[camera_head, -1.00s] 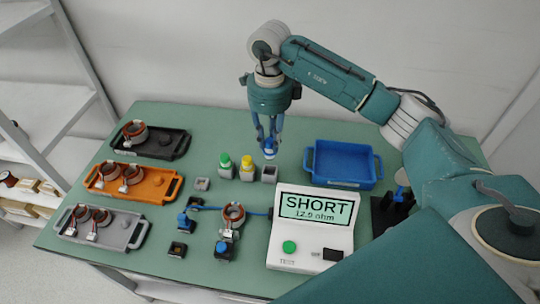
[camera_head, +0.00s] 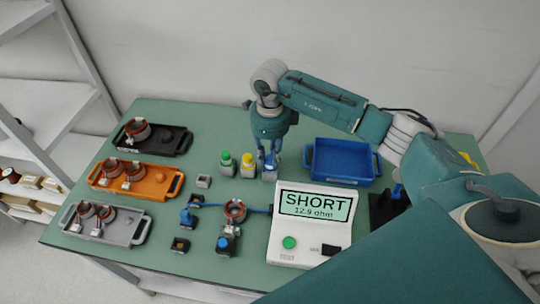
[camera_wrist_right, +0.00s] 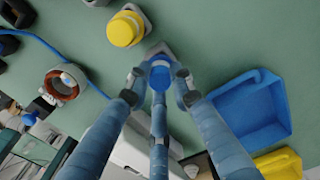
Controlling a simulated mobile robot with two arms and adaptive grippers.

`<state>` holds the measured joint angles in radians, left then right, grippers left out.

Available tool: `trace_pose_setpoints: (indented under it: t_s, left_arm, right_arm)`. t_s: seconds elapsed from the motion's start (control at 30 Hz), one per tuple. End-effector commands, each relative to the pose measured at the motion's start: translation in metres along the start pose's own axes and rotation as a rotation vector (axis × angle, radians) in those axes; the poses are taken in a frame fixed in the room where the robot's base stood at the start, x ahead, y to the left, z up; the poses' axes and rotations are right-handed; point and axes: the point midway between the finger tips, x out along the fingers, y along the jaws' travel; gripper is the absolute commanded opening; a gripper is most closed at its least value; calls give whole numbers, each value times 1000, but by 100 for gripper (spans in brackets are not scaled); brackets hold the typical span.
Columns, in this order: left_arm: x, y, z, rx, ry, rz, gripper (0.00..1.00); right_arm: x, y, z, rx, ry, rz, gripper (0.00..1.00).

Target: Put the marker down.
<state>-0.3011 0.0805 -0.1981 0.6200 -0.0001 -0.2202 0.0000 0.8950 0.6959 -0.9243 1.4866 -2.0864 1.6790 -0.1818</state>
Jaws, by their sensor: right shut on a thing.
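My right gripper (camera_head: 269,167) is shut on the blue marker (camera_wrist_right: 160,76), fingers pointing down. The gripper also shows in the wrist view (camera_wrist_right: 158,80). It is at the grey holder block (camera_wrist_right: 157,50) at the right end of the marker row. The blue marker's lower end is hidden, so I cannot tell how far it sits in the block. A green marker (camera_head: 226,158) and a yellow marker (camera_head: 248,160) stand upright in their own grey blocks just left of it. My left gripper is not in view.
A blue tray (camera_head: 342,163) lies to the right. The tester (camera_head: 311,228) reading SHORT stands in front. A copper stator (camera_head: 235,211) lies left of the tester. Black (camera_head: 178,143), orange (camera_head: 165,187) and grey trays (camera_head: 125,230) line the left side.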

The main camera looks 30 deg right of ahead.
Motion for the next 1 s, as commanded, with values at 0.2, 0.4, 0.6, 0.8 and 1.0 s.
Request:
trace_pose_setpoints:
  t_s: [0.2, 0.4, 0.6, 0.8, 1.0]
  left_arm:
    - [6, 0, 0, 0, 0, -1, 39]
    - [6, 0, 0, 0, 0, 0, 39]
    - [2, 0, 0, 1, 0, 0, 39]
    - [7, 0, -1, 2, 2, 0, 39]
    - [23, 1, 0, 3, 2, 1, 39]
  right_arm:
    - [6, 0, 0, 0, 0, -1, 28]
    - [6, 0, 0, 0, 0, 0, 41]
    - [2, 0, 0, 0, 0, 0, 41]
    - [-19, -2, 2, -1, -6, -5, 41]
    - [-64, -2, 1, -1, -6, -5, 41]
